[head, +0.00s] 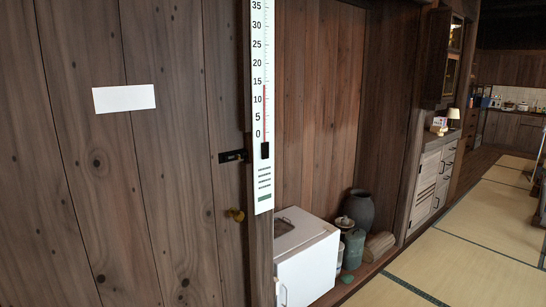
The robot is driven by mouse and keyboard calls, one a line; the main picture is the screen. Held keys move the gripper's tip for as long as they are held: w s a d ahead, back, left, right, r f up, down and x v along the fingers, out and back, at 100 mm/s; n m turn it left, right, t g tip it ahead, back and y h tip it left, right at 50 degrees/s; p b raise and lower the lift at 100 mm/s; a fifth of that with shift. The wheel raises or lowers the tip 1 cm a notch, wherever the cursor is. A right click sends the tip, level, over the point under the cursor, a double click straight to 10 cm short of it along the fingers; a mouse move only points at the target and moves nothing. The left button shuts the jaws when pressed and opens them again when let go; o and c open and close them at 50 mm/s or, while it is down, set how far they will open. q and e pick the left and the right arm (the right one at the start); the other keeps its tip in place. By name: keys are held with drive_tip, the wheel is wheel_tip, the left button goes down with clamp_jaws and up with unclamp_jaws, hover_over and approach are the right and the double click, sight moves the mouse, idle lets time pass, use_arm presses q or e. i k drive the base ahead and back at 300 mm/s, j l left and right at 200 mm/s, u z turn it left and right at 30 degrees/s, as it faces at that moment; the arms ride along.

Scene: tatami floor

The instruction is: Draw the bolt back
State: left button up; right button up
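A small black bolt (232,156) is mounted at the right edge of a dark wooden plank door (180,190), close to the door post. Whether the bolt reaches into the post is too small to tell. A brass-coloured knob (236,215) sits on the door below the bolt. A blank white paper (124,98) is fixed to the door's upper part. Neither of my grippers shows in the head view.
A tall white thermometer (262,110) hangs on the post right of the bolt. Beyond it, a white box (306,262) and dark jars (358,211) stand in an alcove. Open tatami floor (470,235) lies to the right, beside a light cabinet (432,180).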

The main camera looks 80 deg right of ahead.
sight(237, 156)
drive_tip(key=z, duration=2.5)
drive_tip(key=i+j, duration=0.2)
drive_tip(key=j, duration=0.15)
drive_tip(key=i+j+z, duration=0.1)
drive_tip(key=i+j, duration=0.1)
drive_tip(key=j, duration=0.1)
